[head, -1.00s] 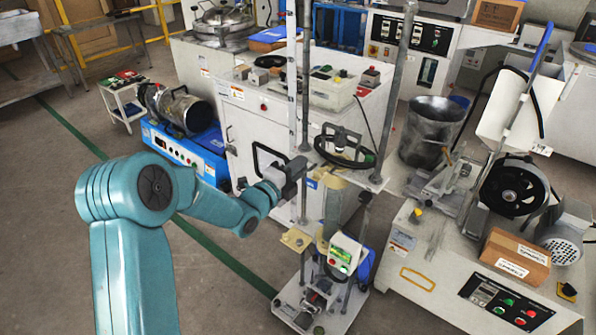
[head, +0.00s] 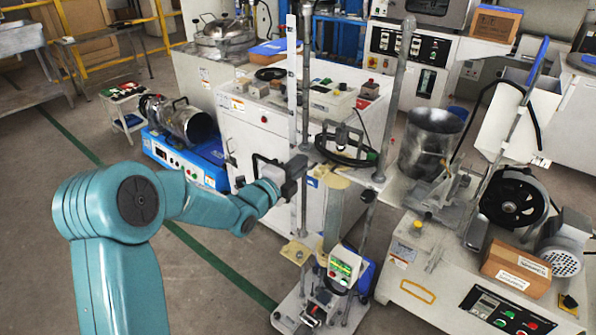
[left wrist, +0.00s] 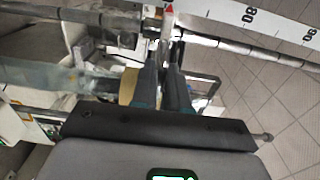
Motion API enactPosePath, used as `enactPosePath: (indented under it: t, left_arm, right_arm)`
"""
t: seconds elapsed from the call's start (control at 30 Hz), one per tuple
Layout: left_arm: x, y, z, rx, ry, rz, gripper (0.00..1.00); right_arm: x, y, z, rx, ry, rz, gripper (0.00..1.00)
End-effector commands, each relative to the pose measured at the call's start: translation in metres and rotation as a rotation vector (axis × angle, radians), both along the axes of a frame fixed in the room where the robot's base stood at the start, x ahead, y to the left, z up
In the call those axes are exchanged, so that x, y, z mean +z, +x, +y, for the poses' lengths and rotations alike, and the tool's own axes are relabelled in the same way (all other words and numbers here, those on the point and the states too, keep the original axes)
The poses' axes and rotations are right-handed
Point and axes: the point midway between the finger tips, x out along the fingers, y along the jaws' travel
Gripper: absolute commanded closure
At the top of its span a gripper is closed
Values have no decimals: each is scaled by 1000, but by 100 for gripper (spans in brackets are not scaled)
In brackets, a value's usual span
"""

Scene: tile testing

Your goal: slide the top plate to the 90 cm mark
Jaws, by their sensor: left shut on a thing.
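The top plate (head: 375,182) is a pale slab crossing the test stand's upright columns, with a black handwheel (head: 345,150) above it. A white ruler strip (head: 292,85) stands upright beside the columns. My left gripper (head: 296,167) is at the plate's left end, shut on it; the grip itself is mostly hidden in the head view. In the left wrist view, its dark fingers (left wrist: 168,50) are close together. My right gripper is not in view.
A yellowish lower clamp (head: 295,252) and a small control box (head: 345,265) sit low on the stand. A white cabinet (head: 265,160) is close behind. A bench (head: 425,270) with machines is on the right. Open floor lies at left.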

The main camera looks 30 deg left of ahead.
Motion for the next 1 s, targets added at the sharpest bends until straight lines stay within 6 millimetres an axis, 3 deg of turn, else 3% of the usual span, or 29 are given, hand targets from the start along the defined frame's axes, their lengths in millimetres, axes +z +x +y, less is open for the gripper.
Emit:
enactPosePath:
  t: [0.2, 0.67, 1.0]
  left_arm:
    - [15, 1, -2, -4, 2, -8, 100]
    - [18, 1, -2, -4, 2, -6, 100]
    - [42, 1, -1, -4, 2, -7, 100]
  right_arm:
    - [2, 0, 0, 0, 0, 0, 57]
    - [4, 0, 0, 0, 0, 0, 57]
    - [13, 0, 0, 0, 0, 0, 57]
